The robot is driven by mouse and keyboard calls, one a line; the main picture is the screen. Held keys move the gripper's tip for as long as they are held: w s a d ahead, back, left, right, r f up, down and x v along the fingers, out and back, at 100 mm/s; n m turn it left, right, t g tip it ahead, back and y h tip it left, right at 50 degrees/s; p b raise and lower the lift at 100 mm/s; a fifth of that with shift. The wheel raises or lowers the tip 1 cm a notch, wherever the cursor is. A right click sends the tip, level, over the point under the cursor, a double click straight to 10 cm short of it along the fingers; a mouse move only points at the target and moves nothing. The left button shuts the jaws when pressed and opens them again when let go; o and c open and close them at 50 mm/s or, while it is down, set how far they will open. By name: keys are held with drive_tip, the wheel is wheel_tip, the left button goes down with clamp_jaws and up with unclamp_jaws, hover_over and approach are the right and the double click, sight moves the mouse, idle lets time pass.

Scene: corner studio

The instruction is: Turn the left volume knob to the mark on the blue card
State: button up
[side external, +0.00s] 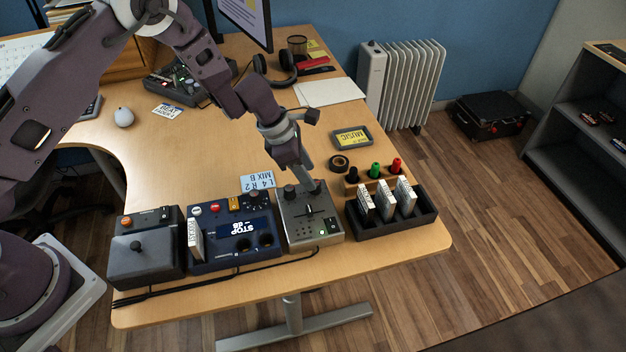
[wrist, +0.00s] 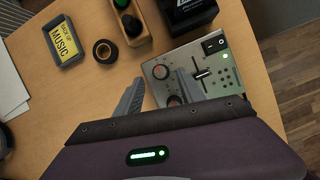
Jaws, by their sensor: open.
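A silver mixer box (side external: 310,235) stands near the table's front edge, with two dark knobs on its far part. In the wrist view, one knob (wrist: 160,71) shows between my open fingertips, and the other knob (wrist: 174,101) sits close beside the right finger. My gripper (side external: 308,183) is open and empty, pointing down just over the knobs. I cannot tell whether it touches either knob. The blue card (side external: 257,180) lies flat behind the mixer, upside down in the side view, reading "L 4 R 2 MIX B". It is out of the wrist view.
A dark blue deck (side external: 232,262) stands left of the mixer, with a dark joystick box (side external: 146,262) beyond. A black rack (side external: 425,219) with white cartridges stands close on the right. Behind are colored pegs, a tape roll (side external: 339,163) and a yellow-labelled case (side external: 352,138). A cable runs along the front.

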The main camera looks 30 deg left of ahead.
drive_tip(key=x, duration=0.4)
drive_tip(key=shift+r, duration=0.1)
clamp_jaws()
